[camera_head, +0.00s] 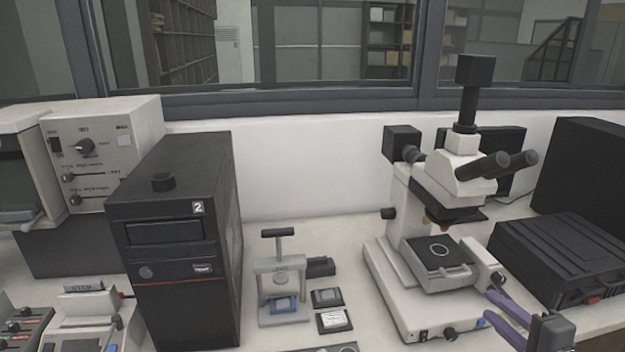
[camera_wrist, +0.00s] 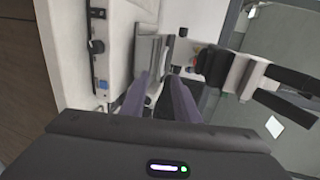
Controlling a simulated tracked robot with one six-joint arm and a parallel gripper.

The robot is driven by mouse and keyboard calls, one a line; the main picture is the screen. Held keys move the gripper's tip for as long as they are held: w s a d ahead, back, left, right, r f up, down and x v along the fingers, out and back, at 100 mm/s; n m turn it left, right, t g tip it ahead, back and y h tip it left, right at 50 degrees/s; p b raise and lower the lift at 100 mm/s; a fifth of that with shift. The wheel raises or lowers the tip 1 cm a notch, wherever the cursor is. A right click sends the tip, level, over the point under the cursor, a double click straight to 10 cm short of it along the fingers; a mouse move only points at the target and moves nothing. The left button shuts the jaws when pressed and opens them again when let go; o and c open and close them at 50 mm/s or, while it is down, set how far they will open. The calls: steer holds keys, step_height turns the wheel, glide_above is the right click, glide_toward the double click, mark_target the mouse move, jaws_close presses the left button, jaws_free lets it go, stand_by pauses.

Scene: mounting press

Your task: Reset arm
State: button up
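My gripper (camera_head: 490,304) shows at the lower right of the head view, with two purple fingers pointing left toward the microscope's base. In the wrist view my gripper (camera_wrist: 160,82) has its fingers apart with a gap between them, and I see nothing held. The small grey mounting press (camera_head: 284,275) with a black T-handle stands on the bench, well left of my gripper. A blue piece (camera_head: 284,305) sits low in the press's frame.
The white microscope (camera_head: 410,295) stands close to my gripper and fills much of the wrist view. A black case (camera_head: 560,258) lies at the right. A black computer tower (camera_head: 180,240) stands left of the press. Two small dark trays (camera_head: 334,321) lie right of the press.

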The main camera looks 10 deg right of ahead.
steer(key=a+f+n+g+y, duration=0.2)
steer(key=a+n+g+y, duration=0.6)
steer(key=a, duration=1.8)
steer(key=s+a+r+n+g+h, duration=0.1)
steer(key=s+a+r+n+h, duration=0.2)
steer(key=s+n+h, duration=0.3)
steer(key=r+n+h, duration=0.1)
steer(key=n, duration=0.3)
steer(key=shift+s+a+r+g+h, duration=0.25)
steer(key=shift+a+r+g+h, duration=0.15)
steer(key=shift+d, duration=0.1)
stand_by(0.4)
